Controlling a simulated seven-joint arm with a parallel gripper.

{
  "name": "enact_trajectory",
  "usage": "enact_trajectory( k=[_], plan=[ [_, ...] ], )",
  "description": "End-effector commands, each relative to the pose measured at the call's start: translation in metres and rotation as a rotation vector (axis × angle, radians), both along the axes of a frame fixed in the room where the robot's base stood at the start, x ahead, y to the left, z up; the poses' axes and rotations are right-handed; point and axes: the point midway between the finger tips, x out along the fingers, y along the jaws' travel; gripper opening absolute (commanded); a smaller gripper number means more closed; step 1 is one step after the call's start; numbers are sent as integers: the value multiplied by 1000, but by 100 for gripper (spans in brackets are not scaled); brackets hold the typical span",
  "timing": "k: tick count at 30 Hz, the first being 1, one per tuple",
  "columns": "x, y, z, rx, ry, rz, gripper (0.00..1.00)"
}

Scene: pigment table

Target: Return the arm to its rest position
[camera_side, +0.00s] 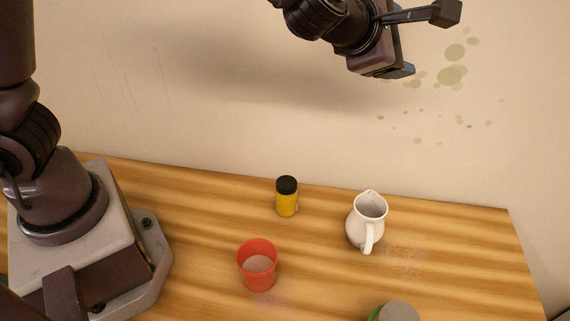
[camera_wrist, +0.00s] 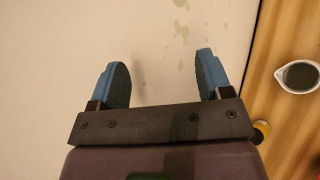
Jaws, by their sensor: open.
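My gripper (camera_side: 402,71) is raised high above the table near the wall, at the top of the side view. In the wrist view my gripper (camera_wrist: 160,75) shows two blue fingers spread apart with nothing between them. It touches none of the objects. The striped wooden table (camera_side: 330,285) lies well below it.
On the table stand a yellow jar with a black lid (camera_side: 287,197), a white pitcher (camera_side: 366,222), a red cup (camera_side: 257,266) and, cut off at the bottom edge, a grey-topped green item (camera_side: 398,312). The wall (camera_side: 220,120) behind has greenish splotches. The air around my gripper is clear of objects.

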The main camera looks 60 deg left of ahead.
Motion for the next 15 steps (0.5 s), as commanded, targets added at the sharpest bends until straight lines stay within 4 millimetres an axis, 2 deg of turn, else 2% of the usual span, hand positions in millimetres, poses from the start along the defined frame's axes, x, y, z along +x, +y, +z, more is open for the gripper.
enact_trajectory(
  k=[1, 3, 6, 10, 15],
  plan=[
    [-10, 9, 22, 93, -12, -123, 72],
    [-30, 16, 42, 259, -17, -315, 72],
    [-68, 30, 59, 526, -19, -576, 72],
    [-129, 57, 60, 904, 16, -892, 72],
    [-211, 103, 39, 1346, 155, -1254, 72]
  ],
)
